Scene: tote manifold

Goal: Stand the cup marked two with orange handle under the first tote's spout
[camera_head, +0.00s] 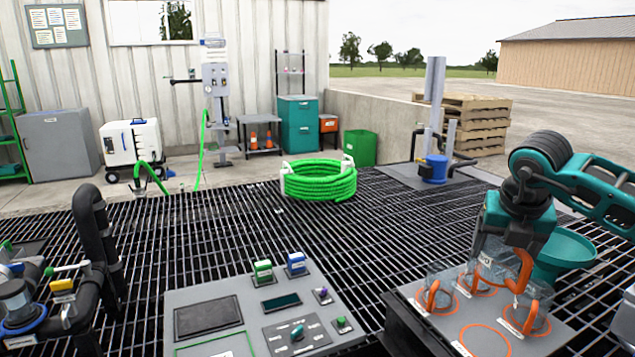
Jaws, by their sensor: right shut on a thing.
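My right gripper (510,245) comes in from the right and points down over a grey board (437,325). It is shut on a clear cup with an orange handle (525,270), held above or among the other cups. I cannot read the mark on this cup. Other clear cups with orange handles stand on the board: one at its left (434,296), one behind (473,284) and one at its right (531,319). My left gripper is not in view. I cannot make out the first tote or its spout with certainty.
A grey control panel (225,305) with buttons is at the front middle. Black pipes with valves (95,235) stand at the left. A teal funnel (566,250) is right of the gripper. A green hose coil (318,182) lies on the grating. The grating's middle is clear.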

